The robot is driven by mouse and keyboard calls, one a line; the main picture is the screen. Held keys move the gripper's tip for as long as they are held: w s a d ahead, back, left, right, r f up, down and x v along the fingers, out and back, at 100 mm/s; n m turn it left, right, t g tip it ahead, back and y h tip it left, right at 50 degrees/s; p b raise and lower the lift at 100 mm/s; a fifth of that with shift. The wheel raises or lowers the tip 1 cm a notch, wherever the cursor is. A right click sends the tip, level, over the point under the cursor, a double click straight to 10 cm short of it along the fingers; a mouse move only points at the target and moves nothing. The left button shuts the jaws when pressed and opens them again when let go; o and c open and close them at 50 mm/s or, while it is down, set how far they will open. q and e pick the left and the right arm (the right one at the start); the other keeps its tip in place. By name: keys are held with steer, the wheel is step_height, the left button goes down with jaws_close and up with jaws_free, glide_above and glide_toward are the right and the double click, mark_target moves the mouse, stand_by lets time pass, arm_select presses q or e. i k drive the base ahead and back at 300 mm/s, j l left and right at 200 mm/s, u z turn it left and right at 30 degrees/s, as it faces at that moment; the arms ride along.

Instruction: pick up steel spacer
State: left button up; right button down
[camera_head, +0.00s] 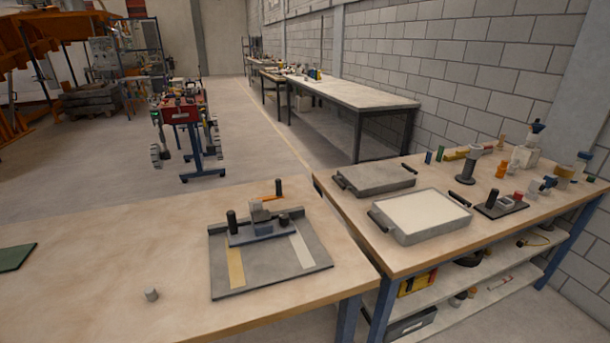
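A dark green mat (16,257) lies at the left edge. Trays (420,237) and assorted parts stand on the right-hand table. A narrow gap separates the tables.

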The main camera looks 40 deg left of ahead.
mark_target(151, 292)
steer(key=j+u, duration=0.1)
steer(key=u, duration=2.25)
